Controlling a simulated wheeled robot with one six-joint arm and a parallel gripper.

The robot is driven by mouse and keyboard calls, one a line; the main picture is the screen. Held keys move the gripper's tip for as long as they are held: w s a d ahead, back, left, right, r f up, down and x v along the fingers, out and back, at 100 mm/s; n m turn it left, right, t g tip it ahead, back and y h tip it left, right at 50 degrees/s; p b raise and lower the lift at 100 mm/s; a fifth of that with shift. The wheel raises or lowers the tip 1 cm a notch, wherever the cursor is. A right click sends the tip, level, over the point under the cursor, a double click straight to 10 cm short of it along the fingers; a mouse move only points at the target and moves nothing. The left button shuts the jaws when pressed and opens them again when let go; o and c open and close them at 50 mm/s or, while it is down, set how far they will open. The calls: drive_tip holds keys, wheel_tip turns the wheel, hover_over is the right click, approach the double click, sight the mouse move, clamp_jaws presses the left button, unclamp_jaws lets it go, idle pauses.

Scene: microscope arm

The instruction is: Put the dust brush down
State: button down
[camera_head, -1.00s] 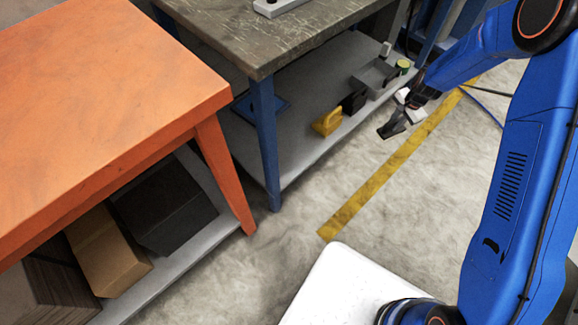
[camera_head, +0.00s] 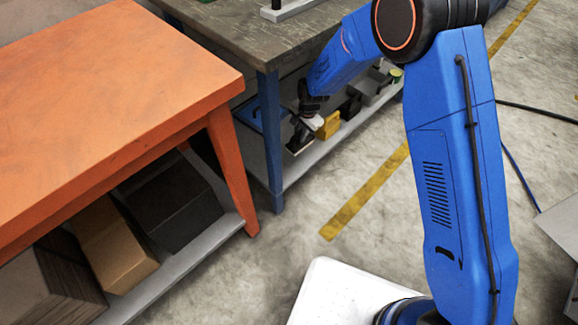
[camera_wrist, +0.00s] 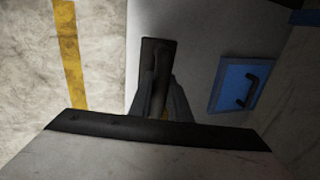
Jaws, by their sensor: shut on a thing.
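The dust brush is a dark block with a raised handle. In the wrist view the dust brush (camera_wrist: 158,48) points away from me over the pale grey lower shelf (camera_wrist: 205,35). My gripper (camera_wrist: 160,98) is shut on its handle, one finger on each side. In the head view my gripper (camera_head: 308,122) holds the dust brush (camera_head: 299,138) low by the lower shelf (camera_head: 318,150) of the blue-legged table, left of a yellow object (camera_head: 329,124). I cannot tell whether the brush touches the shelf.
A blue panel with a black handle (camera_wrist: 238,85) lies right of the brush in the wrist view. A black item (camera_head: 350,107) and a grey bin (camera_head: 370,88) stand farther along the shelf. The dark tabletop (camera_head: 235,40) is above. An orange table (camera_head: 110,90) stands left.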

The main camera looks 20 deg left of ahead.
drive_tip(key=shift+s+a, duration=0.45)
drive_tip(key=shift+s+a+f, duration=0.15)
drive_tip(key=shift+s, duration=0.05)
drive_tip(key=shift+f, duration=4.8)
drive_tip(key=shift+f, duration=0.15)
drive_tip(key=c, duration=1.7)
unclamp_jaws()
drive_tip(key=shift+o, duration=0.2)
drive_tip(key=r, duration=0.4)
drive_tip(key=d+r, duration=0.1)
drive_tip(key=r, duration=0.3)
drive_tip(key=d+r, duration=0.1)
drive_tip(key=r, duration=0.3)
drive_tip(key=shift+s, duration=0.4)
